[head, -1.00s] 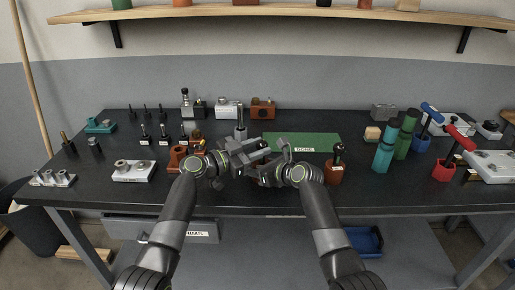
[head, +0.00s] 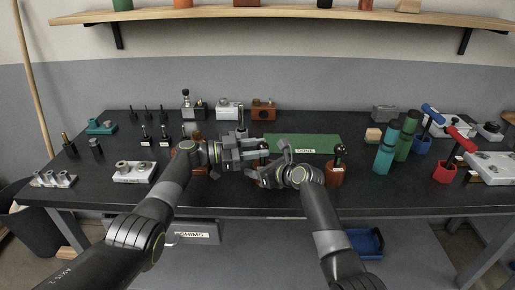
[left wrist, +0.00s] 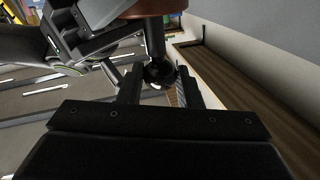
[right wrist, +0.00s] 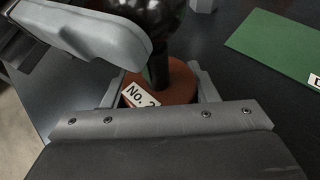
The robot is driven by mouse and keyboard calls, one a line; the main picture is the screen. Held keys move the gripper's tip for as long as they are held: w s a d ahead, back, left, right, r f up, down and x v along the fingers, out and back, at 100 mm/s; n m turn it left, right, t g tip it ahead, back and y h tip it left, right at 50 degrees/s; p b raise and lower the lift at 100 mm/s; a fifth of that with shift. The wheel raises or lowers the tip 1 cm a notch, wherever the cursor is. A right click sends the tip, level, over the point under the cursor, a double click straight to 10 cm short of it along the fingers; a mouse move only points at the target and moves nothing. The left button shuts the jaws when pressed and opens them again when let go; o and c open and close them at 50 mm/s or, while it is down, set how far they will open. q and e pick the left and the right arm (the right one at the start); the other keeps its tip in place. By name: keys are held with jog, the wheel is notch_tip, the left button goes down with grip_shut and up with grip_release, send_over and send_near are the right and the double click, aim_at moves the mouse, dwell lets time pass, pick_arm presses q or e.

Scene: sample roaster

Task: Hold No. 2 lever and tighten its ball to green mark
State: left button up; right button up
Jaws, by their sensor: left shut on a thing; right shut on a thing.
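The No. 2 lever has a black ball, a black stem and a round brown base (right wrist: 176,88) with a white "No. 2" label (right wrist: 140,94). My right gripper (right wrist: 160,88) is shut on the lever, its fingers on either side at the base. My left gripper (head: 258,150) is above my right gripper (head: 264,176) in the head view. In the left wrist view the left gripper's fingers (left wrist: 160,84) are shut on the black ball (left wrist: 157,74), with the brown base (left wrist: 150,9) beyond it. I cannot see a green mark on the ball.
Another lever with a brown base (head: 336,176) stands close to the right. The green "DONE" mat (head: 318,144) lies behind it. A white block (head: 134,172) and small black-handled parts are at left. Teal and green cylinders (head: 385,158) stand at right.

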pick_arm(q)
jog(key=shift+f, duration=0.1)
dwell(0.3)
jog(key=o, duration=1)
jog(key=shift+c, duration=0.2)
jog(key=shift+a, duration=0.1)
jog(key=v, duration=1.2)
jog(key=shift+w, duration=0.1)
